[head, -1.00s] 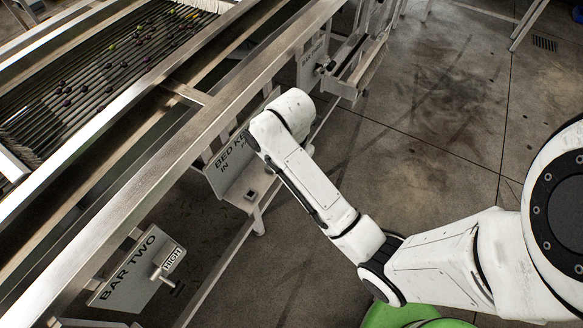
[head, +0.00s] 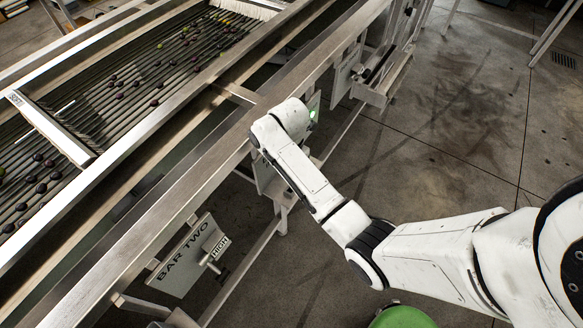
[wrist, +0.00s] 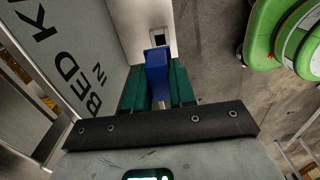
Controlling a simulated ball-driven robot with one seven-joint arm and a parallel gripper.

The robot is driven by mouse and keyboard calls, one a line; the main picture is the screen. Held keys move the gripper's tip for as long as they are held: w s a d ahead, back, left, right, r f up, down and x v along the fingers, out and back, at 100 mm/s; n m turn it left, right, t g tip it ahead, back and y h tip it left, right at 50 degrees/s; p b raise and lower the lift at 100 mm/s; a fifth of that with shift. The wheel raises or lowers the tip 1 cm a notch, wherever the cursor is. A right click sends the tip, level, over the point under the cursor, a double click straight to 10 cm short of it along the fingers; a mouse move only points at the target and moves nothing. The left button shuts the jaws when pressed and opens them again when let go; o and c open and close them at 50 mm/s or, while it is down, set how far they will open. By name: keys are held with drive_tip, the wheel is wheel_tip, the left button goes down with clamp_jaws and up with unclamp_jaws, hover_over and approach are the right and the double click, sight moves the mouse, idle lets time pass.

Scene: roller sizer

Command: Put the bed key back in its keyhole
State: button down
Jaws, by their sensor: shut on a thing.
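My gripper (wrist: 157,90) has green finger pads closed on a blue key (wrist: 157,62) in the wrist view. The keyhole (wrist: 157,40) is a dark square opening in a pale metal ledge, just beyond the key's far end in that view. I cannot tell whether the key's tip touches the ledge. The bed key plate (wrist: 75,55), lettered "BED K..." and "IN", stands to the left of the fingers. In the head view my arm hides the fingers, the key and the keyhole.
A plate marked BAR TWO (head: 185,262) with a handle tagged HIGH (head: 214,254) hangs from the frame at lower left. The sizer's long metal rail (head: 165,185) runs diagonally, with dark fruit on the rollers (head: 120,90) behind.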

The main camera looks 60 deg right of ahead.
drive_tip(key=shift+f+b, duration=1.7)
drive_tip(key=shift+f, duration=1.15)
drive_tip(key=shift+p, duration=0.85)
drive_tip(key=shift+f+b, duration=0.75)
drive_tip(key=shift+f, duration=0.7)
drive_tip(key=c, duration=0.8)
unclamp_jaws()
drive_tip(key=shift+c, duration=0.2)
wheel_tip(320, 180, up, 11)
drive_tip(key=shift+f, duration=0.1)
